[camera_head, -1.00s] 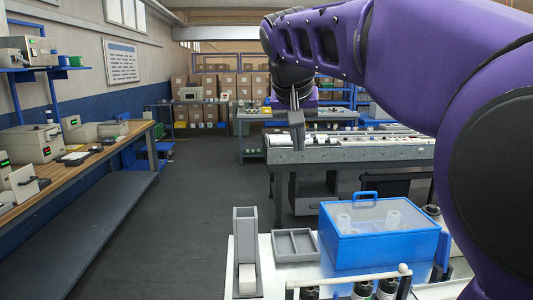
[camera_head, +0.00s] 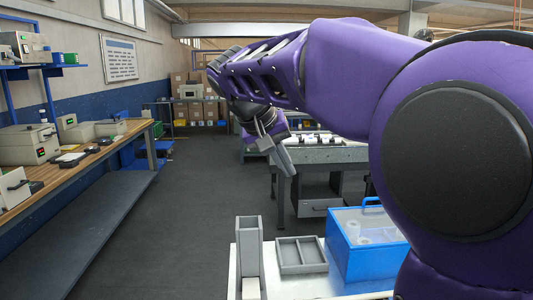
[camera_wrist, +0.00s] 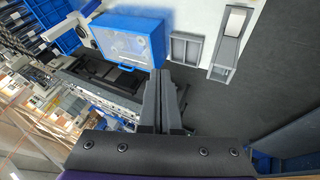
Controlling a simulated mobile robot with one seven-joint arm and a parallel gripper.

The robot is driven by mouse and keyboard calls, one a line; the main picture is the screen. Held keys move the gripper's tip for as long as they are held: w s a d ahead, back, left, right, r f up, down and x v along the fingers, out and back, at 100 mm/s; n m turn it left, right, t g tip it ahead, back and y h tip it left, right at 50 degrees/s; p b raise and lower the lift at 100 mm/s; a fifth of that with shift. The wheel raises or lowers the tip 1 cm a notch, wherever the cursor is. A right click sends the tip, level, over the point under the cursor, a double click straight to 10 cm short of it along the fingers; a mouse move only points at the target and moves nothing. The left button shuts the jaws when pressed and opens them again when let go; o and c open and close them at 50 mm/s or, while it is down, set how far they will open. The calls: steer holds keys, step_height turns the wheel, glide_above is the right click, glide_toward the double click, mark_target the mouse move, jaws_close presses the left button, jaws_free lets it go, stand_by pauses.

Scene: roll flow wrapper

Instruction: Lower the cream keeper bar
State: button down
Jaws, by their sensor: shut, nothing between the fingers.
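The cream keeper bar (camera_head: 365,296) shows only as a thin strip at the bottom edge of the head view. My arm hides its right part there. A pale rod beside the blue box in the wrist view may be the same bar, but I cannot tell for sure. My gripper (camera_head: 284,160) hangs in the air beyond and above the white bench, well apart from the bar. Its fingers are shut and empty, and they also show together in the wrist view (camera_wrist: 158,90).
A blue box with a clear lid (camera_head: 368,245), a grey divided tray (camera_head: 300,256) and a tall grey holder (camera_head: 249,250) stand on the white bench. A grey machine table (camera_head: 330,155) stands behind. The floor to the left is clear.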

steer(key=d+f, duration=0.1)
steer(key=d, duration=0.2)
steer(key=w+d+f, duration=0.1)
steer(key=d, duration=0.1)
steer(key=shift+f, duration=0.3)
